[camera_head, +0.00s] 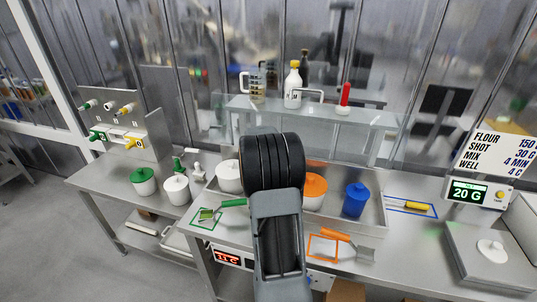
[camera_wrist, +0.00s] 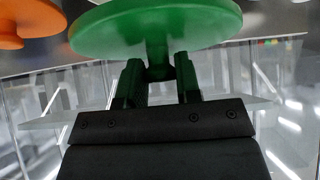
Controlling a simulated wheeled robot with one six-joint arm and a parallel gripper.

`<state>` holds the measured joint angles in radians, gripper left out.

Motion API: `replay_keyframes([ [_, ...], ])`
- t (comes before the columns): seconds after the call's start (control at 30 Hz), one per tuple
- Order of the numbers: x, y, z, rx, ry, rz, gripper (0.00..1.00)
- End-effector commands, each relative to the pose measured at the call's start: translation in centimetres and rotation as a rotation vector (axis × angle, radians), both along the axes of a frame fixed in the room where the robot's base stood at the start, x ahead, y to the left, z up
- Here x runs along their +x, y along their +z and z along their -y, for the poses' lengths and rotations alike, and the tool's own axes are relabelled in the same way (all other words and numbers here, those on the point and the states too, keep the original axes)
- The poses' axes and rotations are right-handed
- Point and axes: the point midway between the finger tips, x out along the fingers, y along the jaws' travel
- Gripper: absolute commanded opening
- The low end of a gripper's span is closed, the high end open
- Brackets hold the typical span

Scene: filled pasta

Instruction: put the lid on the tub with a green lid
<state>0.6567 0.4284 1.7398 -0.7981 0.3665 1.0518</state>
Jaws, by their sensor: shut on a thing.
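My gripper (camera_wrist: 158,82) is shut on the stem of a green lid (camera_wrist: 155,25), seen in the wrist view with the lid's disc beyond the fingertips. In the head view my arm hides the gripper and this lid. A white tub with a green top (camera_head: 144,183) stands at the left of the bench in the head view. I cannot tell which open tub, if any, is behind my arm.
A white lidded tub (camera_head: 176,188) stands beside the green-topped one. A steel tray (camera_head: 378,222) holds another white tub (camera_head: 229,177), an orange-lidded tub (camera_head: 314,190) and a blue tub (camera_head: 355,199). A raised shelf (camera_head: 375,117) stands behind. An orange-handled scraper (camera_head: 340,239) lies in front.

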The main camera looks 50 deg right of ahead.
Motion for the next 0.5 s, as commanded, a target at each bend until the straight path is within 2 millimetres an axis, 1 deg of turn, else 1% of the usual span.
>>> replay_keyframes([
  [0.03, -0.3, 0.2, 0.7, 0.000, -0.013, 0.001, 0.00],
  [0.17, -0.7, 0.2, 1.4, 0.002, -0.025, 0.000, 0.00],
  [0.37, -0.8, -0.4, 1.6, 0.002, -0.028, 0.000, 0.00],
  [0.5, -0.8, -1.3, 1.5, 0.002, -0.028, 0.000, 0.00],
])
